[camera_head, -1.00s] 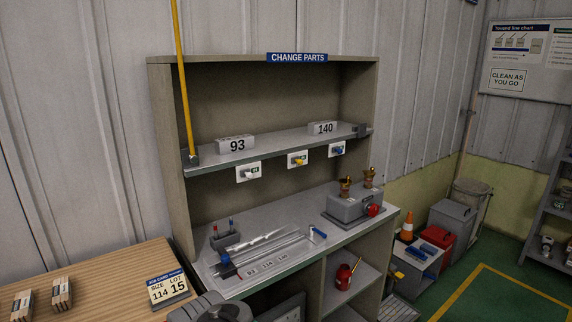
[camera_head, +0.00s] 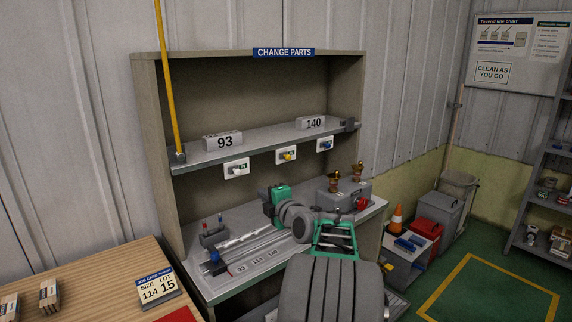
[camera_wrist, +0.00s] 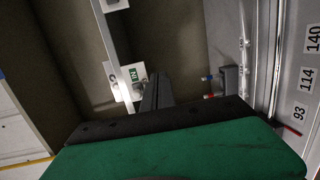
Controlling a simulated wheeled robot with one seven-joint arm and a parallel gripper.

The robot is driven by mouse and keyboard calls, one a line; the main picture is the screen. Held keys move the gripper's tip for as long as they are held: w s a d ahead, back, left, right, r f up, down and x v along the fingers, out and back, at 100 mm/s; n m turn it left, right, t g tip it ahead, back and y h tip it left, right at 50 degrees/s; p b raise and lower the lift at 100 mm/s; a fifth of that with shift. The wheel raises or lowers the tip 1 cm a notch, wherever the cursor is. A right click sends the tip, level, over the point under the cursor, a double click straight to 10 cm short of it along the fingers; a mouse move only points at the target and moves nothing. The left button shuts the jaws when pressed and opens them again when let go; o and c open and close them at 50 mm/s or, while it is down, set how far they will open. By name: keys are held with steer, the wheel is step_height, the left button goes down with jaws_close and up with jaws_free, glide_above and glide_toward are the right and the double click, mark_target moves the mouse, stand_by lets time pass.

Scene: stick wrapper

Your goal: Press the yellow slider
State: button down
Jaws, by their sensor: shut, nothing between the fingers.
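In the wrist view the dark fingers (camera_wrist: 157,80) are shut and empty. Beyond them is a white plate (camera_wrist: 128,84) with a green "IN" label. A second plate (camera_wrist: 115,4) is cut off at the top. I see no yellow there.
The upper shelf (camera_head: 262,134) carries blocks marked 93 (camera_head: 222,141) and 140 (camera_head: 311,122). A yellow pole (camera_head: 168,80) rises at its left end. A grey machine with brass parts (camera_head: 343,192) stands on the counter's right. A pen holder (camera_head: 213,235) stands at the left.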

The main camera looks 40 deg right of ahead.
mark_target(286, 157)
steer(key=s+d+r+n+t+h, duration=0.1)
steer(key=s+d+r+h, duration=0.1)
steer(key=d, duration=0.5)
steer(key=shift+s+r+n, duration=0.3)
steer(key=shift+s+r, duration=0.05)
steer(key=shift+s, duration=0.55)
steer(key=w+d+p, duration=0.2)
steer(key=w, duration=0.1)
steer(key=w+d+r+p, duration=0.1)
steer(key=w+d+p, duration=0.1)
steer(key=w, duration=0.1)
steer(key=w+d+p, duration=0.2)
steer(key=w, duration=0.1)
steer(key=shift+d+r, duration=0.25)
steer(key=shift+r, duration=0.1)
steer(key=shift+d, duration=0.35)
